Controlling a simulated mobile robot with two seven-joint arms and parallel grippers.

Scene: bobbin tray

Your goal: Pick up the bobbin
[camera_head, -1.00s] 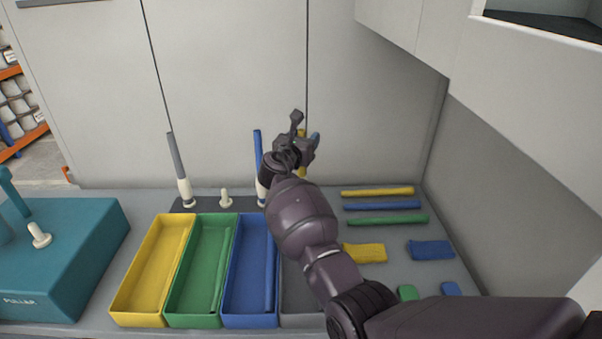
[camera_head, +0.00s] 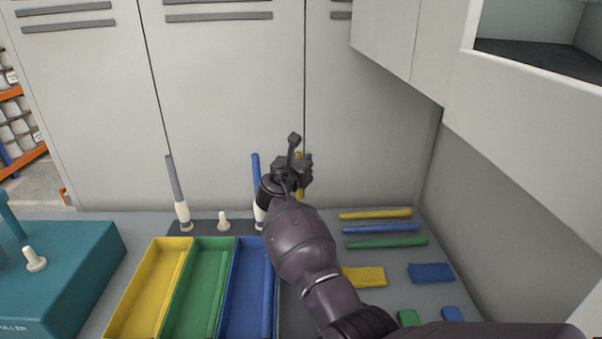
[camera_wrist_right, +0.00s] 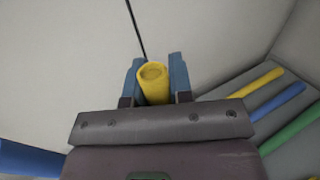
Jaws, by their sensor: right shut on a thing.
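My right gripper (camera_head: 303,165) is over the back of the bench, partly hidden by its own wrist. In the right wrist view it (camera_wrist_right: 153,75) is shut on a yellow bobbin (camera_wrist_right: 154,85), with one blue finger on each side. The yellow bobbin is upright in the head view (camera_head: 299,190); my arm hides its lower end, so I cannot tell whether it touches a peg. A grey bobbin (camera_head: 174,180) and a blue bobbin (camera_head: 255,168) stand at the dark rack (camera_head: 202,226). My left gripper is not in view.
Yellow (camera_head: 121,309), green (camera_head: 178,309) and blue (camera_head: 235,309) trays stand in front of the rack. Yellow, blue and green rods (camera_head: 386,243) lie at the right. A teal box (camera_head: 75,265) stands at the left. A cabinet wall (camera_head: 230,100) closes the back.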

